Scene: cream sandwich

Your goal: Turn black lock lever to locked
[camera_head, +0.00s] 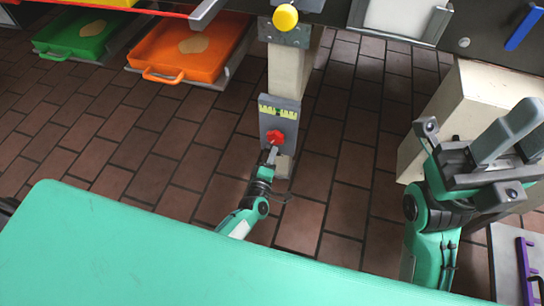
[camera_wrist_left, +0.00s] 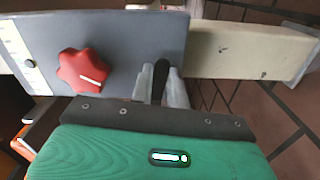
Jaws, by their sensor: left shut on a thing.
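The black lock lever (camera_wrist_left: 161,68) shows in the left wrist view as a dark upright piece at the lower edge of a grey panel (camera_wrist_left: 120,42). My left gripper (camera_wrist_left: 161,84) is shut on it, one grey finger on each side. In the head view my left gripper (camera_head: 271,155) is at the lower end of the same panel (camera_head: 269,126), just below the red knob; the lever is hidden there. My right gripper (camera_head: 510,150) is raised at the right, away from the panel; its jaw opening is unclear.
A red star-shaped knob (camera_head: 275,136) and a yellow-green gauge (camera_head: 278,109) sit on the panel above my left gripper. Above is a yellow ball-shaped knob (camera_head: 285,17). Orange (camera_head: 180,62) and green (camera_head: 68,48) trays stand at the upper left. A beige block (camera_head: 480,95) stands near my right gripper.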

